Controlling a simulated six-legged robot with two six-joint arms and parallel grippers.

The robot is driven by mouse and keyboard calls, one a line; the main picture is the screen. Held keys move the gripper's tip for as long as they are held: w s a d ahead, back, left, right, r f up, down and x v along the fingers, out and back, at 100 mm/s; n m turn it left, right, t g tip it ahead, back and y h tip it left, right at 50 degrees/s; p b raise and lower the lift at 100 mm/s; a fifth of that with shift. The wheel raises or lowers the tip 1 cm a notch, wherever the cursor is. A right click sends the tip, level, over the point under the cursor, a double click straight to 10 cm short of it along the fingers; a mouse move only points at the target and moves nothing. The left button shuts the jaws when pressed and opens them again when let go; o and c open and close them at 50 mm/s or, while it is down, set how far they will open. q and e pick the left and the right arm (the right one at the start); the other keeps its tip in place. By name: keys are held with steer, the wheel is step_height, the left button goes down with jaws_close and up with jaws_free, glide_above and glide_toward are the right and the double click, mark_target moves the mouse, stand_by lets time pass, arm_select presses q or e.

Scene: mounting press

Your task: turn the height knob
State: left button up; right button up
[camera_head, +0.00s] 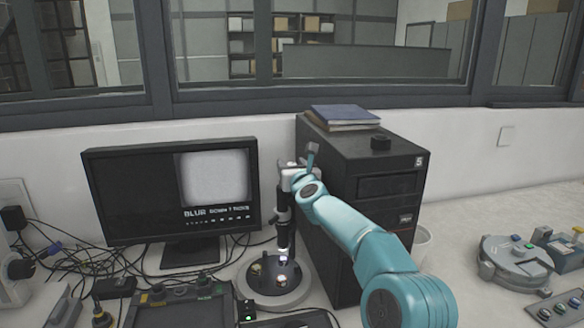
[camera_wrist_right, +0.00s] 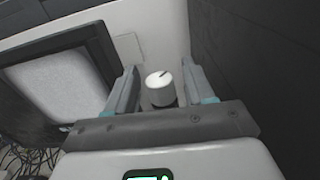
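The height knob (camera_wrist_right: 160,88) is a white round cap with a dark line on top, seen in the right wrist view. It stands between the two fingers of my right gripper (camera_wrist_right: 162,90), with a gap on either side. The gripper is open and does not visibly touch the knob. In the head view my right gripper (camera_head: 305,168) is at the top of the dark upright microscope stand (camera_head: 284,232), in front of the black computer tower. There the knob is too small or hidden to make out. My left gripper is not in view.
A monitor (camera_head: 170,195) showing a grey picture stands left of the stand. The black tower (camera_head: 375,160) with books (camera_head: 343,117) on it stands close on the right. Cables (camera_head: 85,262) crowd the left. A round grey device (camera_head: 515,262) lies at the right.

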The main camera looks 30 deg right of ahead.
steer(key=shift+s+f+b, duration=0.15)
steer(key=shift+f+b, duration=0.05)
steer(key=shift+b, duration=0.1)
steer(key=b+v, duration=0.8)
steer(key=v, duration=0.8)
steer(key=shift+r, duration=0.15)
steer(key=shift+o, duration=0.3)
